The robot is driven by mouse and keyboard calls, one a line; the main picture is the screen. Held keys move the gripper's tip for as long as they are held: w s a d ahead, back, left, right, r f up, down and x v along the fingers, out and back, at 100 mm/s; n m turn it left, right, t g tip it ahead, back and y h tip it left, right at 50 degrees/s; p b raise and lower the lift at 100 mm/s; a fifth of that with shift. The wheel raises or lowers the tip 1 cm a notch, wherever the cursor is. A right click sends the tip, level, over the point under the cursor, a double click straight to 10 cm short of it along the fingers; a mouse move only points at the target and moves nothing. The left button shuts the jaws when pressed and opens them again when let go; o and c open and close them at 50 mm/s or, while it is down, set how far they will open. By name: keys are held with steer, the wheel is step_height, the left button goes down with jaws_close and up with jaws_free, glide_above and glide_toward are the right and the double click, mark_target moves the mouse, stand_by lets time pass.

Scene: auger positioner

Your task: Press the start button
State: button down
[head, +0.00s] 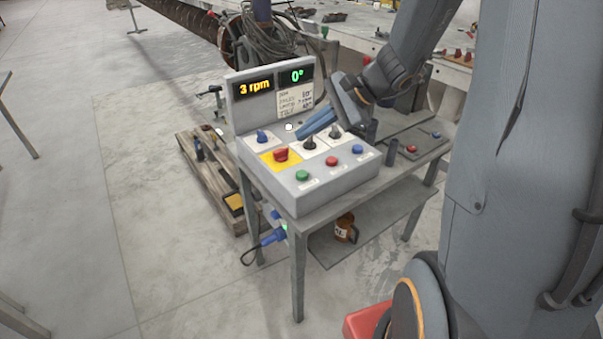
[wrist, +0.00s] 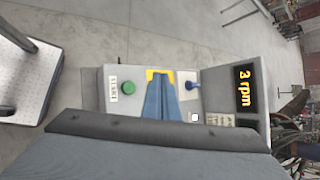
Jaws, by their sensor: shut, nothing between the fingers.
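The control box (head: 315,190) stands on a metal table. A green button (head: 302,175) is at the left of its front row; in the wrist view the green button (wrist: 129,88) has a label (wrist: 113,88) that seems to read START. A red button (head: 332,161) and a blue button (head: 357,148) follow to its right. My gripper (head: 301,135) is shut and empty, above the box behind the button row. In the wrist view my blue fingers (wrist: 160,98) lie over the yellow plate (wrist: 158,73), to the right of the green button and apart from it.
A red knob (head: 281,154) sits on the yellow plate, with a blue knob (head: 262,136) and black-stemmed levers (head: 310,148) nearby. The display (head: 255,87) reads 3 rpm and the other (head: 297,76) 0°. A wooden pallet (head: 215,185) lies left of the table.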

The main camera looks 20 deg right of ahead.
mark_target(306, 174)
step_height(306, 174, down, 9)
steer(key=b, duration=0.7)
stand_by(2.1)
steer(key=shift+f+b, duration=0.3)
steer(key=shift+f, duration=0.05)
